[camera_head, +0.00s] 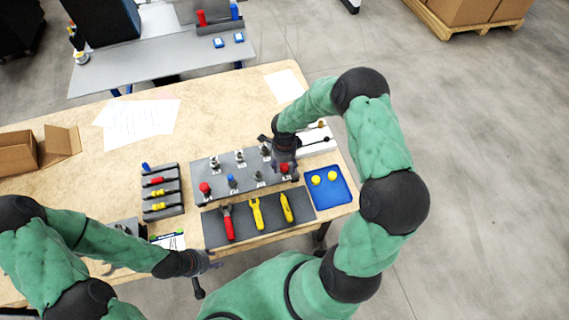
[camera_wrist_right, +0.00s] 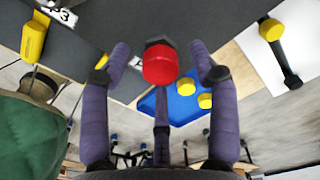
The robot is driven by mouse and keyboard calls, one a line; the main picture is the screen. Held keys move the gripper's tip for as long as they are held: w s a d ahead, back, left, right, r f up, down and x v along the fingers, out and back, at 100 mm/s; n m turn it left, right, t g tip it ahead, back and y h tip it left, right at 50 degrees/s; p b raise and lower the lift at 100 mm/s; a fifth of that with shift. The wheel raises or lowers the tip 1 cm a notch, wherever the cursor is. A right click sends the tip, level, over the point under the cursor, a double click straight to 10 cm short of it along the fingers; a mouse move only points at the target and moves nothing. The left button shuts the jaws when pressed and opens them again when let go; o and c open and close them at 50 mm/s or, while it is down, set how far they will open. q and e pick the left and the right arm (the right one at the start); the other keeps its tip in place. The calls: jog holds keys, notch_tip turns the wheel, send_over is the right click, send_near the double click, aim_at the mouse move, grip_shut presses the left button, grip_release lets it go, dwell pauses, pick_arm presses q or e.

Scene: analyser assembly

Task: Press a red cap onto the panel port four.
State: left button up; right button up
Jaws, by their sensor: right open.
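The grey panel (camera_head: 215,165) lies on the table with several ports on it. A red cap (camera_head: 285,169) is at its front right port, under my right gripper (camera_head: 284,161). In the right wrist view this red cap (camera_wrist_right: 160,66) sits on a dark hex fitting (camera_wrist_right: 160,43), between the spread fingers of my right gripper (camera_wrist_right: 160,56), with gaps on both sides. How firmly it sits I cannot tell. A label reading P3 (camera_wrist_right: 60,15) shows on the left. Another red cap (camera_head: 204,188) is at the front left port. My left gripper (camera_head: 207,263) hangs near the table's front edge; its fingers are unclear.
A dark mat (camera_head: 270,212) with red and yellow hand tools lies in front of the panel. A blue tray (camera_head: 343,198) with yellow caps is at the right. A grey rack (camera_head: 162,210) with coloured parts stands left. The table's back left holds papers (camera_head: 145,120).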

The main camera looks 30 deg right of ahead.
notch_tip(320, 180, up, 12)
dwell(0.6)
dwell(0.4)
